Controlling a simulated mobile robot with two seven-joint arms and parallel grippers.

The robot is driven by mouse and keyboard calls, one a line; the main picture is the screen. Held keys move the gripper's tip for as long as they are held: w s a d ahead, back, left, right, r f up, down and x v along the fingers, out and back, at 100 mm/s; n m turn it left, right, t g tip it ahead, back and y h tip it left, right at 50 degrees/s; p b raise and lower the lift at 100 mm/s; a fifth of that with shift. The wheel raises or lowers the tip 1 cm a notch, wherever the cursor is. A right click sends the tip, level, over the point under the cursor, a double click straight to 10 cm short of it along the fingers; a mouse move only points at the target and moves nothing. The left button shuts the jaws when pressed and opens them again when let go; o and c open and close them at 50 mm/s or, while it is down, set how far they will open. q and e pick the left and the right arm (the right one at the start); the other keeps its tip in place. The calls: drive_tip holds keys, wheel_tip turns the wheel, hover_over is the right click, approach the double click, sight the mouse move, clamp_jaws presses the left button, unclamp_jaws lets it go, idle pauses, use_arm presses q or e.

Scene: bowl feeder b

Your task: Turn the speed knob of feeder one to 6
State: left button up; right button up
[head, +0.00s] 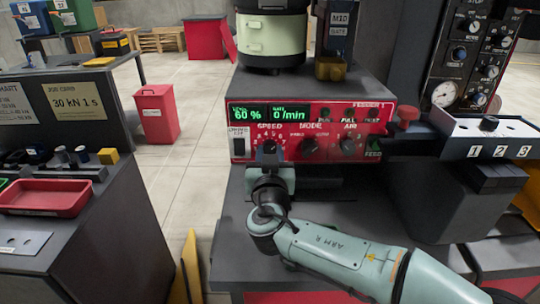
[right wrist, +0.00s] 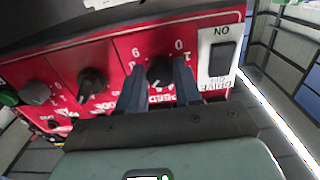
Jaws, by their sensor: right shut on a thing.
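The red control panel (head: 310,118), labelled as feeder 1, faces me in the head view. The black speed knob (head: 269,147) is at its lower left. My right gripper (head: 270,160) is in front of it and hides part of its scale. In the right wrist view, the two dark fingers of my right gripper (right wrist: 157,84) close on either side of the speed knob (right wrist: 159,70). The exact pointer setting is hard to read. The green display (head: 268,115) reads 60 % and 0/min. My left gripper is not in view.
The mode knob (head: 308,147) and air knob (head: 347,145) sit to the right of the speed knob. A drive switch (right wrist: 221,62) is close beside my fingers. A red mushroom button (head: 407,113) is right of the panel. A red tray (head: 82,212) lies on the left bench.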

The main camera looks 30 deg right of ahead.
idle(0.3)
drive_tip(key=o, duration=1)
drive_tip(key=shift+o, duration=0.2)
drive_tip(key=shift+s, duration=0.1)
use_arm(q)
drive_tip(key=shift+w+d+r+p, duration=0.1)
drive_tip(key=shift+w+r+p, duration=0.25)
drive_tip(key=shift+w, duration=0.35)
use_arm(e)
drive_tip(key=v, duration=1.3)
drive_tip(key=shift+a, duration=0.2)
